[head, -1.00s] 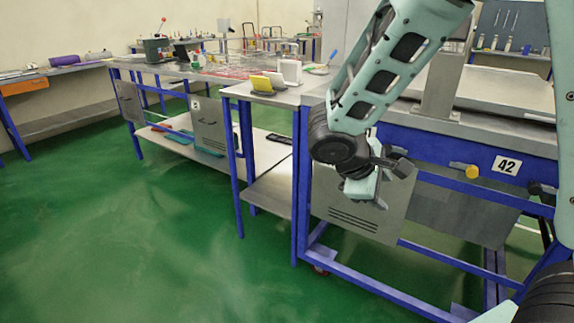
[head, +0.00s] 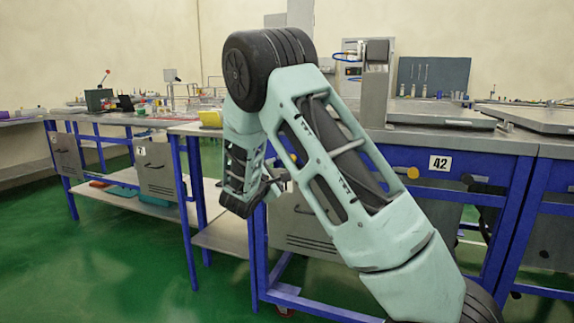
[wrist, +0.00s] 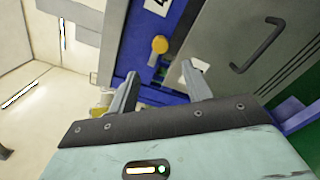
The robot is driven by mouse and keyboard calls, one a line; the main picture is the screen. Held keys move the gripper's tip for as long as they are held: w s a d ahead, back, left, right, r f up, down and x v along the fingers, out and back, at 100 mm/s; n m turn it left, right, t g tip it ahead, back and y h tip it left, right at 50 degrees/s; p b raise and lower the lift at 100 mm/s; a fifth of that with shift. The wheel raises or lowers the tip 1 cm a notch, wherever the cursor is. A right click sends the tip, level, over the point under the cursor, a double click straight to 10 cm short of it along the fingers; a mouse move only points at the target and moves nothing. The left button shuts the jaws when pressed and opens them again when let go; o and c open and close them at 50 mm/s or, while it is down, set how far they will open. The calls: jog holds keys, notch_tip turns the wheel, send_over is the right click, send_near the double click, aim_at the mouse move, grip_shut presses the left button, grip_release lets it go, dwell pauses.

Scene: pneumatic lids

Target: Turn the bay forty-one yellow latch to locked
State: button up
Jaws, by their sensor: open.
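A round yellow latch knob (wrist: 160,45) is mounted on a blue rail in the wrist view. A white number plate (wrist: 157,5) beside it is cut off by the top edge, so I cannot read its full number. My gripper (wrist: 160,90) is open and empty, its fingers short of the knob in the picture and apart from it. In the head view my gripper (head: 268,188) is in front of the left end of the bench, partly hidden by my arm. Another yellow knob (head: 412,173) sits left of the plate marked 42 (head: 439,163).
A grey panel with a dark handle (wrist: 258,45) is right of the knob in the wrist view. A yellow box (head: 210,118) stands on the left table. Another grey panel (head: 155,168) hangs below that row. Green floor (head: 100,270) is clear at the front left.

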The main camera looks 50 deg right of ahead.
jog(key=x, duration=1.1)
jog(key=shift+d+b, duration=0.3)
jog(key=shift+b, duration=0.1)
jog(key=shift+w, duration=0.1)
jog(key=c, duration=1)
jog(key=shift+o, duration=0.2)
